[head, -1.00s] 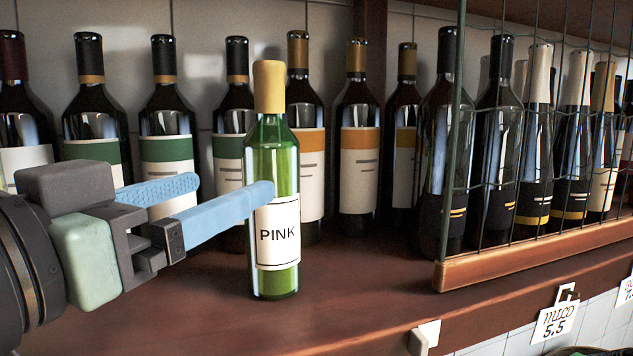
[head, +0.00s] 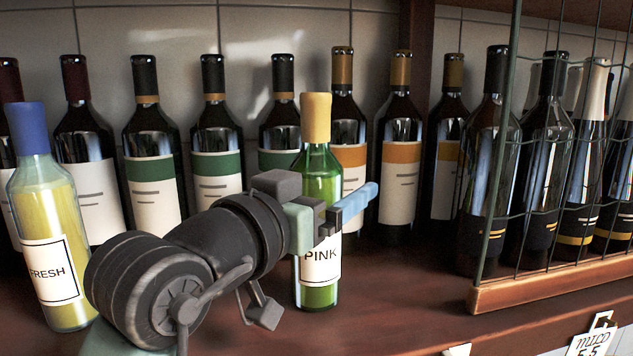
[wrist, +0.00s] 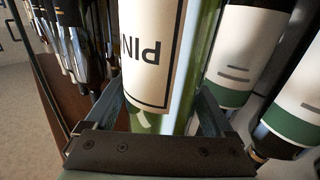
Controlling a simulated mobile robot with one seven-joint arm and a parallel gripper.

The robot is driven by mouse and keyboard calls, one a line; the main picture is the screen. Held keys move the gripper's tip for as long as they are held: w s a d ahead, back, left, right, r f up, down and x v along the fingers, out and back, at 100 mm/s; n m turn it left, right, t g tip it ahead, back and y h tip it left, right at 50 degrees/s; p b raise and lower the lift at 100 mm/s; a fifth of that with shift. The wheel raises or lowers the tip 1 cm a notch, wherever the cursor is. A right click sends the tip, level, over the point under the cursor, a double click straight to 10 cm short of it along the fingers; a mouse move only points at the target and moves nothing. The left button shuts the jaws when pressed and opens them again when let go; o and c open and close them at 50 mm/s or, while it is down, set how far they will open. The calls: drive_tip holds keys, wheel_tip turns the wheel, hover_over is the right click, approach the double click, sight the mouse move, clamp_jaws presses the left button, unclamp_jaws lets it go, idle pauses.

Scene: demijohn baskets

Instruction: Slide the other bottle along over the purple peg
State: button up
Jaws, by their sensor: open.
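A green bottle labelled PINK (head: 318,262), with a yellow cap, stands upright on the shelf in the head view. A pale yellow-green bottle labelled FRESH (head: 52,272), with a blue cap, stands upright at the left. My gripper (wrist: 162,108) is open around the PINK bottle. In the wrist view the PINK bottle (wrist: 150,50) is between the two fingers; I cannot tell if either touches it. In the head view one blue finger (head: 360,202) reaches past the bottle's right side. I see no purple peg in either view.
Dark wine bottles (head: 218,150) line the back wall, close behind the PINK bottle. A wire fence with a wooden base rail (head: 560,278) encloses more bottles at the right. The brown shelf (head: 405,285) is clear between the PINK bottle and the rail.

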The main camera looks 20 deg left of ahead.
drive_tip(key=shift+w, duration=0.15)
drive_tip(key=shift+c, duration=0.3)
clamp_jaws()
drive_tip(key=shift+r, duration=0.15)
drive_tip(key=shift+a, duration=0.1)
